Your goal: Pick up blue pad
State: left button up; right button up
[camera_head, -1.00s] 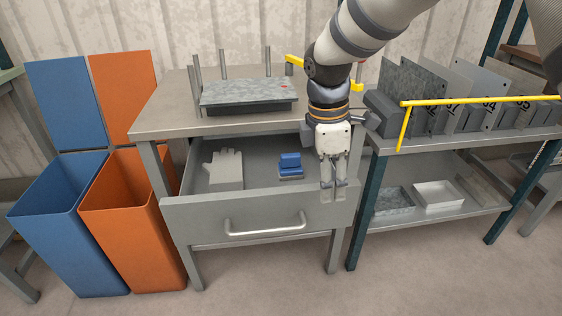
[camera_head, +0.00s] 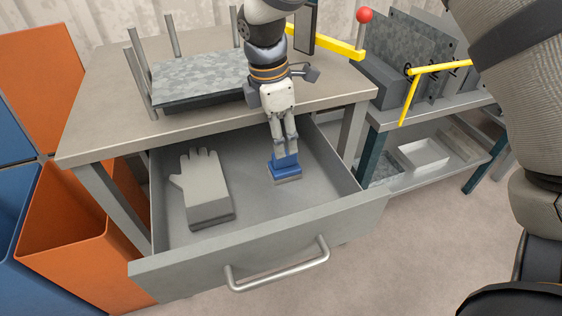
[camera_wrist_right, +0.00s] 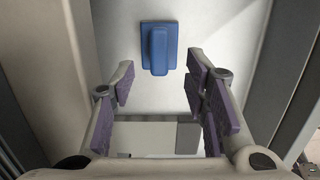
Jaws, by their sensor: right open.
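The blue pad (camera_head: 285,165) sits in the open grey drawer, toward its right side, on a small greyish base. In the right wrist view the pad (camera_wrist_right: 158,48) is a blue rectangle with a raised rib along its middle. My right gripper (camera_head: 284,146) points down into the drawer, and its fingertips overlap the top of the pad in the head view. In the wrist view my right gripper (camera_wrist_right: 160,82) is open and empty, with purple-lined fingers spread apart. The pad lies beyond the fingertips, not between them. My left gripper is not in view.
Grey gloves (camera_head: 204,190) lie in the drawer left of the pad. The drawer front (camera_head: 265,240) and side walls surround both. The tabletop (camera_head: 115,130) overhangs behind, carrying a metal slab (camera_head: 200,78) and upright posts.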

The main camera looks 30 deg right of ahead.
aim_at(285, 163)
jog(key=f, duration=0.4)
jog(key=d+f, duration=0.1)
jog(key=f, duration=0.1)
jog(key=shift+s+f, duration=0.1)
jog(key=shift+s, duration=0.05)
grip_shut()
